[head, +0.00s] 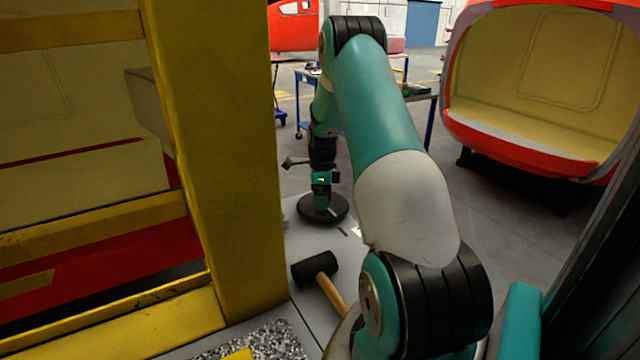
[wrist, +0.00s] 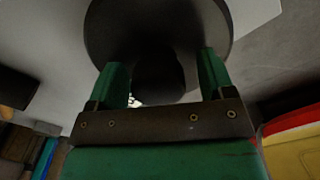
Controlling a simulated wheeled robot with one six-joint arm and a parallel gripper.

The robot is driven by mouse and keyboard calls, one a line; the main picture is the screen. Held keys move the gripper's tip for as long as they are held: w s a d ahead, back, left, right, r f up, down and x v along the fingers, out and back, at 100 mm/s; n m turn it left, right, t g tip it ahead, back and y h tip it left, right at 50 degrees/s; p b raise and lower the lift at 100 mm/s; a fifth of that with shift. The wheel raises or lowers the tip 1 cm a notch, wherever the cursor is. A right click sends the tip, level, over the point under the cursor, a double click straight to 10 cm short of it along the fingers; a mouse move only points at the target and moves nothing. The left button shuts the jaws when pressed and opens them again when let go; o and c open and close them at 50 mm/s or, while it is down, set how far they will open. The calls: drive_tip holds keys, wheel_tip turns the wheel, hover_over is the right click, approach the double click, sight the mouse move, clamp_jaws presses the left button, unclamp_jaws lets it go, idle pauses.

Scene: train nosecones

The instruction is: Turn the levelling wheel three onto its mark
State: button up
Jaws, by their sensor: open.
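A dark round wheel (head: 335,217) lies flat on a pale grey surface beyond the yellow post. In the wrist view the wheel (wrist: 158,25) fills the top centre, and its dark hub shows between my fingers. My gripper (head: 321,199) points down over the middle of the wheel. In the wrist view my gripper (wrist: 162,72) is open, with one green finger on each side of the hub. I cannot tell whether the fingers touch the hub. A short light line (head: 345,232) shows near the wheel's front right edge; I cannot tell whether it is the mark.
A mallet with a black head (head: 315,269) lies on the pale surface in front of the wheel. A thick yellow post (head: 215,150) stands close on the left. A red and yellow nosecone (head: 540,150) is at right, and a workbench (head: 420,95) stands behind my arm.

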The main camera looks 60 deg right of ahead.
wheel_tip(320, 180, up, 17)
drive_tip(key=b, duration=0.2)
drive_tip(key=shift+a, duration=0.1)
idle(0.6)
